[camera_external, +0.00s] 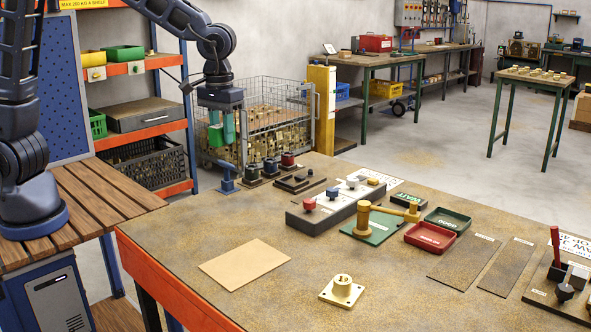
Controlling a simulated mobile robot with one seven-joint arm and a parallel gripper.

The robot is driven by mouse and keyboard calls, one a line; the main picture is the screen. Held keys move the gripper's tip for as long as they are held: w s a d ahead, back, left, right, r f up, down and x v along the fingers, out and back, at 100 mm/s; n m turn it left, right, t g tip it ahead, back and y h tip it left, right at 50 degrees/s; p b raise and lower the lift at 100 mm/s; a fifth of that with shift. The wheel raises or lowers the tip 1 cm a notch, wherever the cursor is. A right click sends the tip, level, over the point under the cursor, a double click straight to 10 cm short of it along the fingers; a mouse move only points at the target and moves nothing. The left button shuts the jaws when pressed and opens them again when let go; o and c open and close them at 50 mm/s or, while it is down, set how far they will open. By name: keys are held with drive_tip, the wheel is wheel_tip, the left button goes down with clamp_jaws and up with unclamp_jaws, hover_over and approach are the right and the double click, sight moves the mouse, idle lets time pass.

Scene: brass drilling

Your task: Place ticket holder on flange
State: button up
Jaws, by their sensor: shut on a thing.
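My gripper (222,130) hangs point-down at the upper left, above the back left edge of the table. It is shut on a green piece (229,128), which looks to be the ticket holder; its outline is small and hard to part from the fingers. The brass flange (329,294) lies at the front middle of the table.
A blue stand (226,185) stands at the table edge below my gripper. A tan sheet (244,264) lies left of the flange. Behind are a block with knobs (322,212), a brass-coloured tool (364,218) and a red tray (430,238). The table (420,305) is clear around the flange.

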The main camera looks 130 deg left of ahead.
drive_tip(key=w+a+r, duration=0.2)
drive_tip(key=w, duration=1.8)
drive_tip(key=m, duration=0.1)
hover_over(343, 279)
wheel_tip(343, 279, down, 20)
drive_tip(key=shift+r, duration=0.2)
drive_tip(key=shift+f, duration=0.15)
drive_tip(key=o, duration=1)
